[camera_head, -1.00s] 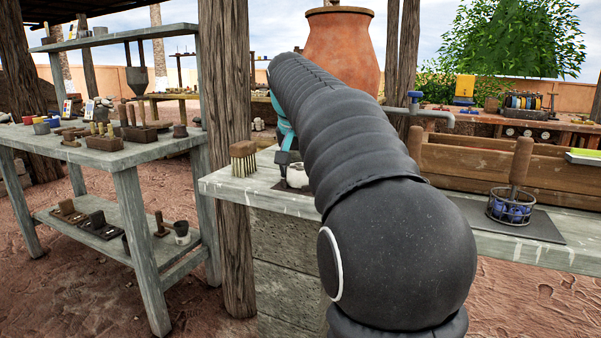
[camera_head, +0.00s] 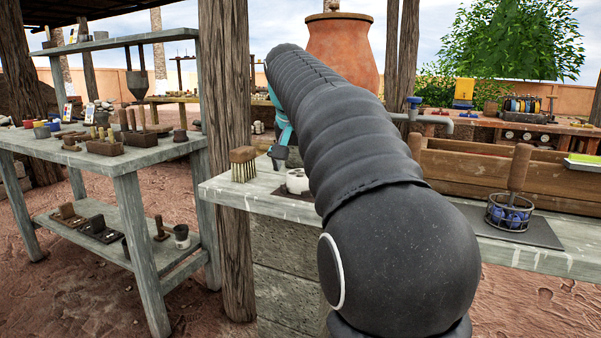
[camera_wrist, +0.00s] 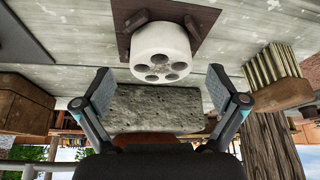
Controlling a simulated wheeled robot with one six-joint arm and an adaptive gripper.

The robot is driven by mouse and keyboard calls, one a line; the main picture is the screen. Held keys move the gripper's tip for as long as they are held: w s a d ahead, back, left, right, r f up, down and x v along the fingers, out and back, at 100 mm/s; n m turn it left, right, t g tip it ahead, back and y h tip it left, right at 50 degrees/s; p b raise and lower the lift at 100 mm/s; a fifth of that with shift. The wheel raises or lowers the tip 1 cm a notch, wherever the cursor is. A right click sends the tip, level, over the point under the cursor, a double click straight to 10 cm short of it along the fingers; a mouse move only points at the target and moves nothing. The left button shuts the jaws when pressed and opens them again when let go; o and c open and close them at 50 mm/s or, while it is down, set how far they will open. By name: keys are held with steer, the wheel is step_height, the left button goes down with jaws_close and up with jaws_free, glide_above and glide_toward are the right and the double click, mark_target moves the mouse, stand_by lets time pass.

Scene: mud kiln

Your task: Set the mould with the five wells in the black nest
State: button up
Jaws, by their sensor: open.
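The white round mould (camera_wrist: 161,52), its top pierced by several wells, sits on a dark base plate (camera_wrist: 204,20) in the wrist view. Two low dark bars flank it there; I take this plate as the nest. I cannot tell whether the mould is fully seated. In the head view the mould (camera_head: 297,181) shows on the bench, partly hidden by my arm. My gripper (camera_wrist: 160,76) is open and empty, its fingers apart and clear of the mould. In the head view only part of my gripper (camera_head: 279,150) shows, above and left of the mould.
A brush (camera_head: 243,164) stands on the bench (camera_head: 225,190) left of the mould, near a wooden post (camera_head: 228,100). A wire basket with blue things (camera_head: 510,211) stands on a dark mat to the right. A grey speckled block (camera_wrist: 155,108) lies beyond the mould.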

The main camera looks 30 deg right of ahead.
steer(key=p+v, duration=0.2)
steer(key=v, duration=0.7)
steer(key=shift+s+r, duration=0.1)
steer(key=shift+r, duration=0.05)
steer(key=s+a+f+n+t+y, duration=0.1)
steer(key=s+a+f+n, duration=0.3)
steer(key=s+f, duration=0.8)
steer(key=s+a+f+n+t+y, duration=0.1)
steer(key=s+a+f+n, duration=0.3)
steer(key=s+a+f, duration=0.5)
steer(key=s+f+y, duration=0.1)
steer(key=s+f, duration=0.2)
steer(key=f, duration=0.4)
steer(key=shift+s+a+f, duration=0.2)
steer(key=shift+a+f, duration=0.15)
steer(key=shift+f, duration=0.05)
